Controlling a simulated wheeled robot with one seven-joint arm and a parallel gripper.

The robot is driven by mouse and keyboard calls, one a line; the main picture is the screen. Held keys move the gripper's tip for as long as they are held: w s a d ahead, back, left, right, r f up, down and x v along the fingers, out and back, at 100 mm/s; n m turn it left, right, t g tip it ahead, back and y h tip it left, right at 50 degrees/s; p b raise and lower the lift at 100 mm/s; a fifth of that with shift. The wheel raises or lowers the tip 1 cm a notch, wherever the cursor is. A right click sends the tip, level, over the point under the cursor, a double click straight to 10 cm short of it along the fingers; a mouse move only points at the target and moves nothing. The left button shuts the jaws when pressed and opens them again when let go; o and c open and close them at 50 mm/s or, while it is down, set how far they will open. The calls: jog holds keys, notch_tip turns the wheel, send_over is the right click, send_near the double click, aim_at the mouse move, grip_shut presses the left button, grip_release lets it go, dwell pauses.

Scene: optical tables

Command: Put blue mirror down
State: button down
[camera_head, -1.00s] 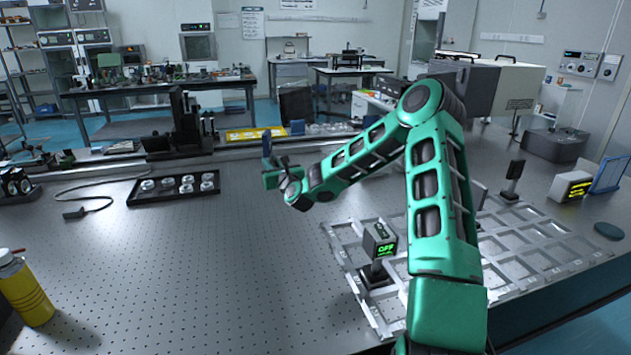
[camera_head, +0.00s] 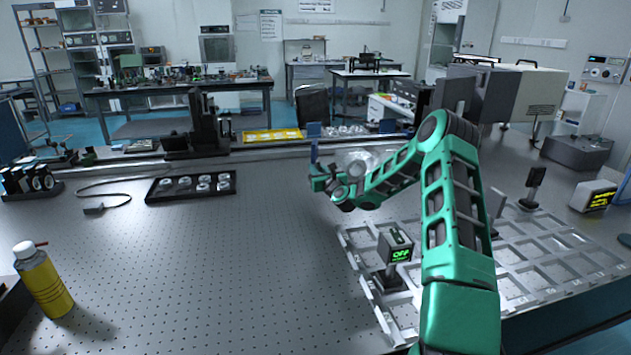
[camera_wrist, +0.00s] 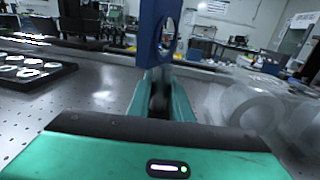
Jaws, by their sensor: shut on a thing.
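The blue mirror (camera_wrist: 146,35) stands upright in the wrist view, a blue plate with a round opening. My gripper (camera_wrist: 160,92) is shut on the stem below it. In the head view the mirror (camera_head: 314,140) is a small blue upright shape above my gripper (camera_head: 325,180). My gripper is over the far middle of the perforated optical table (camera_head: 210,275). The contact between the fingers and the stem is dark and partly blurred.
A black tray with round optics (camera_head: 190,186) lies to the left. Clear round glassware (camera_wrist: 255,108) is close on the right in the wrist view. The table's middle left is clear.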

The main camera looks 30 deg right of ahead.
jog(key=shift+f, duration=1.9)
jog(key=shift+f, duration=0.15)
jog(key=c, duration=1.6)
grip_release()
